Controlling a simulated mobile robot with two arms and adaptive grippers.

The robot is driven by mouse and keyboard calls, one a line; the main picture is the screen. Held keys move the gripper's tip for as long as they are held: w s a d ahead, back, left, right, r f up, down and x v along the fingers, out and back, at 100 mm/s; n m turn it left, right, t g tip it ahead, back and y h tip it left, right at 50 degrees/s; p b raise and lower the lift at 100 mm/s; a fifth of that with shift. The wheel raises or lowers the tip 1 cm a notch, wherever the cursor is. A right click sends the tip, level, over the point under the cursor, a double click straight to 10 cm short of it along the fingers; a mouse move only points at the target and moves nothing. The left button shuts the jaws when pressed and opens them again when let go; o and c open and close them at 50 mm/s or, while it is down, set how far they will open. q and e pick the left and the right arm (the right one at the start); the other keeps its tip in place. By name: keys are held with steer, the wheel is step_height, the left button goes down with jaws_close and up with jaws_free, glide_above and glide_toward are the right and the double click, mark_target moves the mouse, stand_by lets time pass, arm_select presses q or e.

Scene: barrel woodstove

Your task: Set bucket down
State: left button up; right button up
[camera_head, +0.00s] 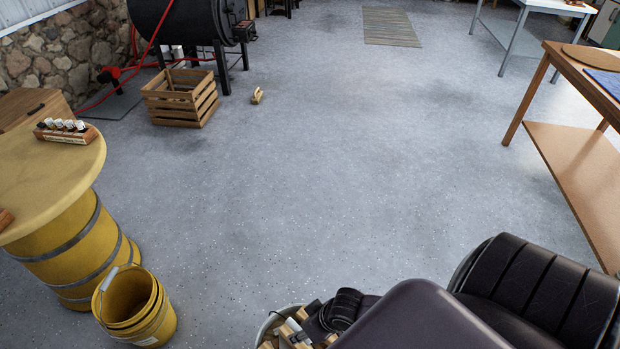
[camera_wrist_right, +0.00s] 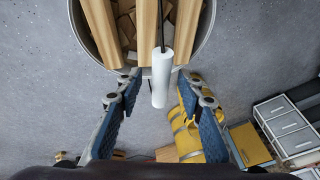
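A grey metal bucket (camera_wrist_right: 207,30) filled with wood pieces shows at the top of the right wrist view. Its white handle grip (camera_wrist_right: 162,80) hangs on a thin wire. My right gripper (camera_wrist_right: 160,84) has its blue-padded fingers apart, one on each side of the grip, with visible gaps. In the head view the bucket's rim (camera_head: 262,329) and some wood show at the bottom edge, largely hidden by my right arm. I cannot tell whether the bucket touches the floor. My left gripper is not in view.
Yellow nested buckets (camera_head: 137,309) stand beside a yellow barrel table (camera_head: 75,245) on the left. A wooden crate (camera_head: 182,104) and a brush (camera_head: 257,96) lie near the black stove (camera_head: 185,22). A wooden workbench (camera_head: 575,165) stands right. The middle floor is clear.

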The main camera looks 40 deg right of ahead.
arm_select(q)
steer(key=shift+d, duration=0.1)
arm_select(e)
steer(key=v, duration=1)
steer(key=shift+r, duration=0.45)
steer(key=shift+w, duration=0.1)
